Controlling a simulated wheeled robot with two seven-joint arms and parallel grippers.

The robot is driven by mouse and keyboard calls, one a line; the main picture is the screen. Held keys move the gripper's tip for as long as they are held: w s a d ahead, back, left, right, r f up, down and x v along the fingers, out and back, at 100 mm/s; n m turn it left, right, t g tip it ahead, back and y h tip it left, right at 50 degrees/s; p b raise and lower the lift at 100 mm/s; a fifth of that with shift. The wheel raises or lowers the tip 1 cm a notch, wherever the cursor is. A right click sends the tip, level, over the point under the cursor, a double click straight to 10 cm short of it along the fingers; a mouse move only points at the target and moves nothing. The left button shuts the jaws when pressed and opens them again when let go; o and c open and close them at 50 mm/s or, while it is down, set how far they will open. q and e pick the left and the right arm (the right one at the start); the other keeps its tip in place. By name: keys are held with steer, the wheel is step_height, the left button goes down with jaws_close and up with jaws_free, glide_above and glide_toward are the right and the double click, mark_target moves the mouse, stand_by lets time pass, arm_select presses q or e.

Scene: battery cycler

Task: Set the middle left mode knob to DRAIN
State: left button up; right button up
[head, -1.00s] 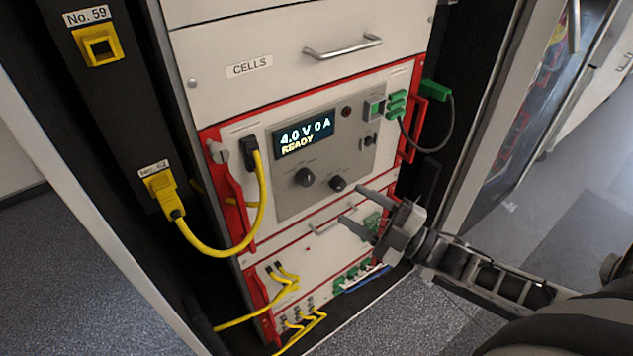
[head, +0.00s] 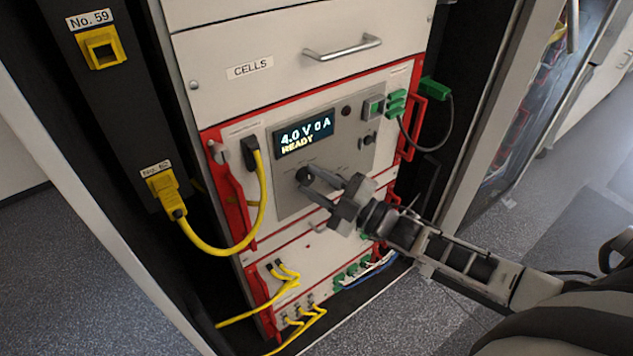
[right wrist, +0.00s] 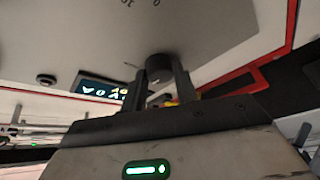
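The instrument panel (head: 290,207) has a lit display (head: 303,136) reading "4.0 V 0 A READY". The dark left knob (head: 301,175) sits below the display. My right gripper (head: 306,179) is at this knob, with one finger on each side, and appears shut on it. In the right wrist view the knob (right wrist: 159,66) shows between the two fingertips (right wrist: 160,78). The knob's pointer and the marks around it are too small or hidden to read. The panel's other knob is hidden behind my gripper. My left gripper is not in view.
A yellow cable (head: 262,195) hangs left of the knob from a black plug. Green plugs (head: 396,104) with a dark cable are at the upper right. Red handles (head: 233,200) flank the unit. A drawer (head: 290,45) labelled CELLS is above.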

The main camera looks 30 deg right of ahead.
steer(key=c, duration=0.3)
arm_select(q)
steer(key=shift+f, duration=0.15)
arm_select(e)
steer(key=shift+f, duration=0.1)
steer(key=shift+m+t+b, duration=0.4)
steer(key=shift+m, duration=0.5)
steer(key=m+t+h, duration=0.1)
steer(key=m, duration=0.1)
steer(key=shift+a+f+m+b, duration=0.1)
steer(key=shift+f+m+b, duration=0.05)
steer(key=shift+m+b, duration=0.25)
steer(key=shift+m+t+h, duration=0.3)
steer(key=shift+m+t, duration=0.3)
steer(key=shift+m, duration=0.5)
arm_select(q)
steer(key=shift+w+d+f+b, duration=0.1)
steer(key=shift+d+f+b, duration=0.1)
steer(key=shift+b, duration=0.1)
arm_select(e)
steer(key=shift+a+m+t+h, duration=0.1)
steer(key=shift+m+t+h, duration=0.7)
steer(key=shift+m, duration=1.1)
steer(key=o, duration=1)
